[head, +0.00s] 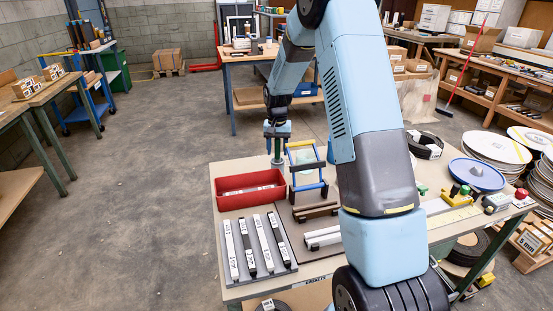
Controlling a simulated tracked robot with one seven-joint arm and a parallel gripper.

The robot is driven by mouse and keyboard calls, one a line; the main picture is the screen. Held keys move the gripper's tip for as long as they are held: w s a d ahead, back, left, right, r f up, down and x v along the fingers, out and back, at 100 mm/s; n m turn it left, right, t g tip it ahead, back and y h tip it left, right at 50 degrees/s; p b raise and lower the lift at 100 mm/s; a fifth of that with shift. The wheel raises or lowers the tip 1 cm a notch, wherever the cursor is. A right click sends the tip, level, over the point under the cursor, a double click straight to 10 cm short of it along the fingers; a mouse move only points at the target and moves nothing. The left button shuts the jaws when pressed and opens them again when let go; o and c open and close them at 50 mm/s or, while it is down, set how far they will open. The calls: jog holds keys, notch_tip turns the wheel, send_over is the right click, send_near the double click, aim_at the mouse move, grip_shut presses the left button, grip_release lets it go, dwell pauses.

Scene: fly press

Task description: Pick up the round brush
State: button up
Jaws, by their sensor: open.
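My gripper (277,130) points down over the far edge of the workbench (222,172), behind the red tray (250,188). Its jaws are open. A slim, pale grey-green upright thing (277,152) shows directly below the jaws. It is too small to tell whether this is the round brush, or whether the jaws are around it or just above it. No other thing on the bench can be made out clearly as a round brush. My arm hides the middle of the bench.
A blue and yellow frame (307,168) stands close to the right of my gripper. A grey board with several strips (256,246) lies in front of the red tray. A blue round lid (477,174) lies at the right. Open floor is on the left.

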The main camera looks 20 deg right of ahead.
jog(key=shift+f, duration=0.7)
grip_shut()
